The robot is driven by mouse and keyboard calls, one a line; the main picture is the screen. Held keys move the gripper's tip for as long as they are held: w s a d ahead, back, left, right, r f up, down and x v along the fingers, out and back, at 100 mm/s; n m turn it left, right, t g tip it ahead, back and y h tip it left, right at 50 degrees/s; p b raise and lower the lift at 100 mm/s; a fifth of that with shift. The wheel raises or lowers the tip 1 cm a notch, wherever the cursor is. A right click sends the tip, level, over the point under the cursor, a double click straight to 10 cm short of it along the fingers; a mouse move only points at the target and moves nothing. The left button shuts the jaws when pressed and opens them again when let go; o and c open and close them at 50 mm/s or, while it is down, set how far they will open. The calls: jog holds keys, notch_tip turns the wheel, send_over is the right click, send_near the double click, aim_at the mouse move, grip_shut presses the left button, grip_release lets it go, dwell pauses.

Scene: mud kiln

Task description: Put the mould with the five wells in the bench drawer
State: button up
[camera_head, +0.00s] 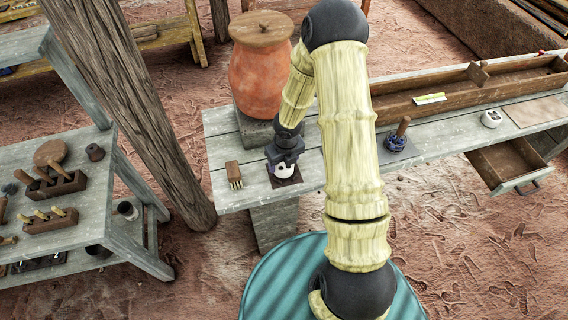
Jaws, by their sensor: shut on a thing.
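My gripper (284,162) is low over the left part of the grey plank bench (228,196). It is shut on a small white mould (284,172) with dark wells, which is over a dark square mat (287,182). The gripper hides the mould's top, so I cannot count its wells or tell whether it touches the mat. A second white mould (491,119) with dark spots sits on the bench at the right; its wells are too small to count. The bench drawer (508,163) is pulled open below the bench's right part, and its visible inside looks empty.
A wooden-handled tool in a blue holder (396,141), a long wooden trough (450,98) and a tan board (534,111) are to the right. A post (140,110) rises at left.

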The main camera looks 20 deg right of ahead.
aim_at(283, 163)
notch_tip(283, 163, up, 8)
jog(key=p, duration=0.2)
jog(key=shift+r+p, duration=0.25)
jog(key=shift+p, duration=0.1)
jog(key=shift+f, duration=0.1)
